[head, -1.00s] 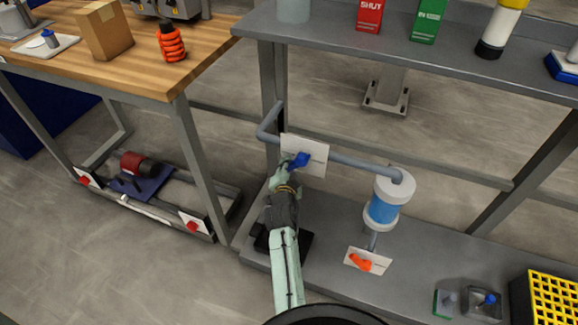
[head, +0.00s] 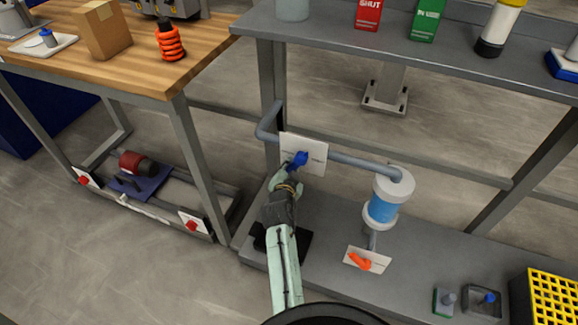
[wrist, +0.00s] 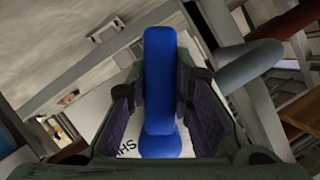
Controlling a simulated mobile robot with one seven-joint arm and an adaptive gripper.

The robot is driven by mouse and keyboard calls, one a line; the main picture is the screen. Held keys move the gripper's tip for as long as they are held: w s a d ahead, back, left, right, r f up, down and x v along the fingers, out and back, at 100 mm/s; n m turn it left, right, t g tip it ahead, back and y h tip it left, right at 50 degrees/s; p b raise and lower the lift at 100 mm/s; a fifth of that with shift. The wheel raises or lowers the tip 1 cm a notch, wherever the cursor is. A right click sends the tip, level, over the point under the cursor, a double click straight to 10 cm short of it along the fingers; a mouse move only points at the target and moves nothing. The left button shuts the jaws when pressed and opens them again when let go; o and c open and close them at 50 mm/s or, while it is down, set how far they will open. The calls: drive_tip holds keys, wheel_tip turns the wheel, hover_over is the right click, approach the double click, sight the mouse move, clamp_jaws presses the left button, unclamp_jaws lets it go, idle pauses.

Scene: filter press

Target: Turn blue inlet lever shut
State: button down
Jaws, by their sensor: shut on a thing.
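The blue inlet lever (head: 299,159) is mounted on a white plate (head: 314,154) on the grey inlet pipe, below the shelf. It stands between the two fingers of my gripper (head: 287,179), which reaches it from the lower left. In the wrist view the blue lever (wrist: 160,85) runs upright through the middle of the picture, with the finger pads of my gripper (wrist: 160,105) on both sides. My gripper is shut on the lever. Part of the plate's lettering is hidden by the lever and fingers.
The grey pipe (head: 360,166) runs right to a blue and white filter housing (head: 382,205). An orange lever (head: 360,261) sits on a lower plate. Green and dark blocks (head: 444,302) and a yellow grid crate (head: 552,300) stand at lower right. The shelf (head: 330,28) overhangs behind.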

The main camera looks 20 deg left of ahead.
drive_tip(key=d+n+h+b, duration=0.1)
drive_tip(key=d+n+h, duration=0.6)
drive_tip(key=n, duration=0.3)
drive_tip(key=shift+r+n, duration=0.3)
drive_tip(key=shift+r, duration=0.1)
idle(0.3)
drive_tip(key=shift+s+h, duration=0.1)
drive_tip(key=shift+h, duration=0.2)
drive_tip(key=c, duration=1.4)
unclamp_jaws()
drive_tip(key=v, duration=1.2)
